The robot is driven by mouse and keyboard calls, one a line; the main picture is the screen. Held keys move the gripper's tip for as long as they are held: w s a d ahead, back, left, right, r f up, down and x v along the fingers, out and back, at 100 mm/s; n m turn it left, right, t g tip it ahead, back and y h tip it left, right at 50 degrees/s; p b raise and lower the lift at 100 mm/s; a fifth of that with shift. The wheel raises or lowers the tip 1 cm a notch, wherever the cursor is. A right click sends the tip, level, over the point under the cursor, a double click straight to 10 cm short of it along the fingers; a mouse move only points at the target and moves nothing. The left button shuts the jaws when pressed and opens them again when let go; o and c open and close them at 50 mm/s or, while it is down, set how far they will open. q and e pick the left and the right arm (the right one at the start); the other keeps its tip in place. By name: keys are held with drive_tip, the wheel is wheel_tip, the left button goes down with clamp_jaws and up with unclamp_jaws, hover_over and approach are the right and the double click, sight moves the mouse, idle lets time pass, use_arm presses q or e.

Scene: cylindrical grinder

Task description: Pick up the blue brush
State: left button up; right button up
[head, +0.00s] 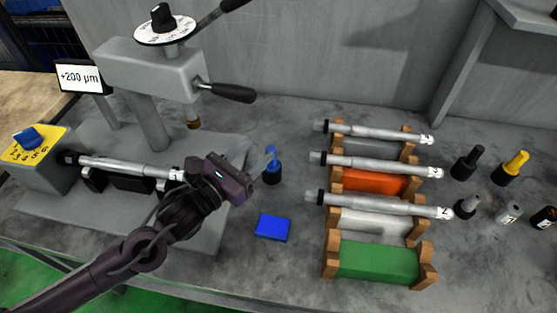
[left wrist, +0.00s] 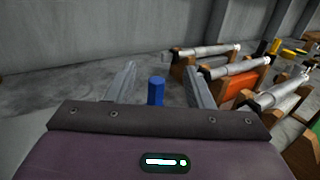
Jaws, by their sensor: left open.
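The blue brush (head: 272,166) stands upright on the grey table, with a blue top and a dark lower part. My left gripper (head: 258,155) is open, with its fingers reaching toward the brush from the left. In the left wrist view the brush's blue top (left wrist: 156,91) shows between the two open fingers (left wrist: 160,88). I cannot tell whether either finger touches it. The lower part of the brush is hidden there by the gripper body. My right gripper is in neither view.
A blue block (head: 273,228) lies in front of the brush. To the right, a rack with a green block (head: 376,262) holds metal shafts (head: 375,166). Several small bottles (head: 468,163) stand further right. The grinder (head: 150,75) stands at the left, a grey wall behind.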

sight(274, 150)
use_arm(q)
wheel_tip(274, 150, down, 5)
drive_tip(key=b, duration=0.4)
drive_tip(key=shift+w+d, duration=0.25)
drive_tip(key=shift+w, duration=0.1)
drive_tip(key=p+x, duration=0.1)
drive_tip(key=x, duration=0.5)
drive_tip(key=shift+w+d+r+p, duration=0.1)
drive_tip(key=shift+w+r+p, duration=0.05)
drive_tip(key=shift+p, duration=0.2)
drive_tip(key=shift+w+d, duration=0.35)
drive_tip(key=shift+w, duration=0.1)
clamp_jaws()
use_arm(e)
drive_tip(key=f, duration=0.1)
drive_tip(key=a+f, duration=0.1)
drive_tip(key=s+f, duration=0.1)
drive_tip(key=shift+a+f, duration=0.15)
